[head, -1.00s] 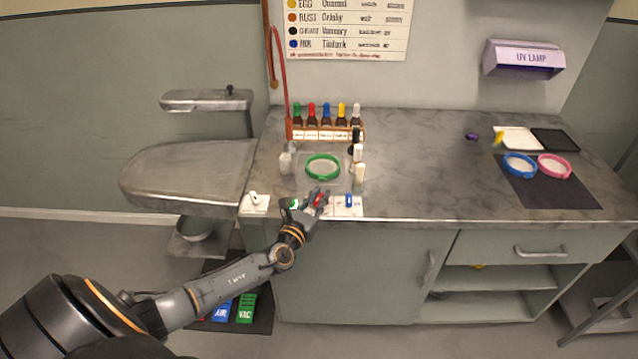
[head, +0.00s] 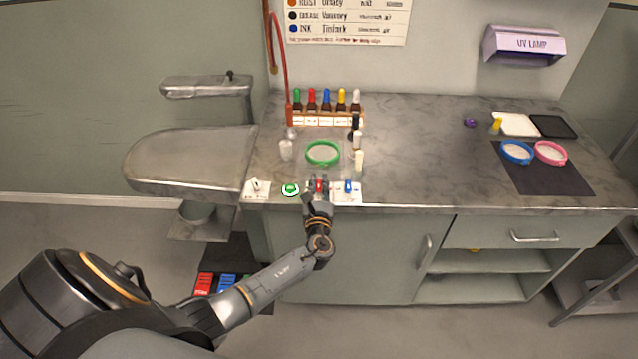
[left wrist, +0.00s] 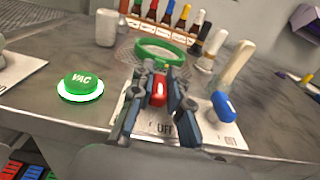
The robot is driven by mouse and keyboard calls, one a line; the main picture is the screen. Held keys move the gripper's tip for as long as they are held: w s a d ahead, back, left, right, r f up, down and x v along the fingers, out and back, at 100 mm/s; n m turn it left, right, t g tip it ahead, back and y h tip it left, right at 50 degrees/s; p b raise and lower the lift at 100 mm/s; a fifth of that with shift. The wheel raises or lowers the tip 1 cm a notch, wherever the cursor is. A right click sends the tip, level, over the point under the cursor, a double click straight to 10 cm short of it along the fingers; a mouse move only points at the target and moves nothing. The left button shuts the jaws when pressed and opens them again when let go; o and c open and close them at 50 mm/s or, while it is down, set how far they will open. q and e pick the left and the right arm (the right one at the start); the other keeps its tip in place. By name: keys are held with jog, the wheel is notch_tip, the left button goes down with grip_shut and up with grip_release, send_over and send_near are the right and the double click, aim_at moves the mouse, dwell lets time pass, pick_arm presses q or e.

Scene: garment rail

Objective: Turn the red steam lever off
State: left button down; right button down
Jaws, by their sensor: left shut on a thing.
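The red steam lever (head: 319,186) stands on a white plate at the counter's front edge. It also shows in the left wrist view (left wrist: 159,90), upright between my fingers, with the letters "OFF" on the plate (left wrist: 150,122) on the near side of it. My left gripper (head: 319,183) is shut on the lever, with one finger on each side; in the left wrist view the fingers (left wrist: 158,88) flank it closely. The far part of the plate is hidden by the fingers. My right gripper is not in view.
A blue lever (head: 348,186) stands close on the right, and a green VAC button (head: 290,189) on the left. A white lever (head: 255,186) is farther left. A green ring (head: 322,153) and several dropper bottles (head: 326,103) stand behind. The counter's middle right is clear.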

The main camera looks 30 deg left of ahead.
pick_arm(q)
jog(key=c, duration=1.3)
grip_release()
jog(key=v, duration=1.2)
